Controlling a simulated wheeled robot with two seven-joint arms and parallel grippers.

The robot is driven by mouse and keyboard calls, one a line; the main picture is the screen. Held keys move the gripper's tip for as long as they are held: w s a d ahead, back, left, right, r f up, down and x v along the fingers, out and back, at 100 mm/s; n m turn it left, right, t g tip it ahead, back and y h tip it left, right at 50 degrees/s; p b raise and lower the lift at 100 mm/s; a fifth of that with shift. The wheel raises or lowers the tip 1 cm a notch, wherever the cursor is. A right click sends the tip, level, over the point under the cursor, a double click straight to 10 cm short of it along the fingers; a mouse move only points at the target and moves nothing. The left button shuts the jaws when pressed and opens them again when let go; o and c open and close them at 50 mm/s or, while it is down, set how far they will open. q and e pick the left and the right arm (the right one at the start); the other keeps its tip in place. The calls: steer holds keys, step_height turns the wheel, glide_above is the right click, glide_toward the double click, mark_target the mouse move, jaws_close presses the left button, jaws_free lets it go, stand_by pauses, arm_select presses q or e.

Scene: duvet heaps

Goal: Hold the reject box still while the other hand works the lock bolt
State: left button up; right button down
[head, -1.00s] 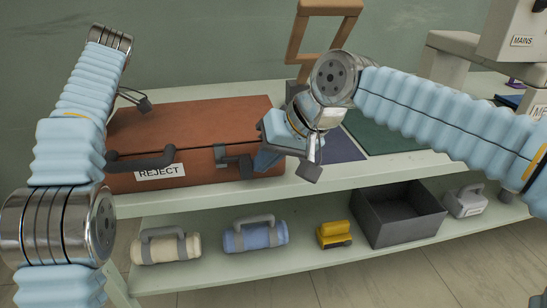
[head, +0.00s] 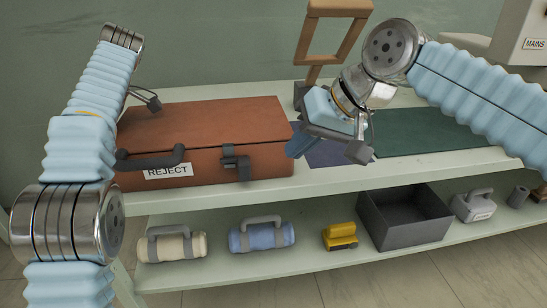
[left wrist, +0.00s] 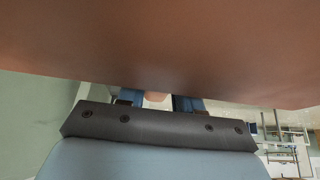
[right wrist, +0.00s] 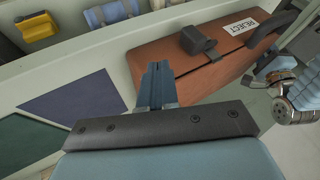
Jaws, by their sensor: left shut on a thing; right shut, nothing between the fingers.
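The reject box (head: 205,125) is a brown case with a REJECT label, a dark handle (head: 150,160) and a dark grey lock bolt (head: 236,163) on its front. The bolt also shows in the right wrist view (right wrist: 198,42). My left gripper (left wrist: 158,101) is shut on the box; the brown surface fills the upper left wrist view and hides the exact grip. It shows beside the box's left end in the right wrist view. My right gripper (head: 298,147) is shut and empty, just right of the box and apart from the bolt.
A purple mat (head: 335,155) and a green mat (head: 430,130) lie right of the box. A wooden frame (head: 302,45) stands behind. The lower shelf holds a grey open bin (head: 400,232), a yellow block (head: 340,237) and handled rolls (head: 262,237).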

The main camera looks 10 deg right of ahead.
arm_select(q)
steer(key=shift+a, duration=0.1)
arm_select(e)
steer(key=v, duration=0.5)
arm_select(q)
steer(key=o, duration=1.3)
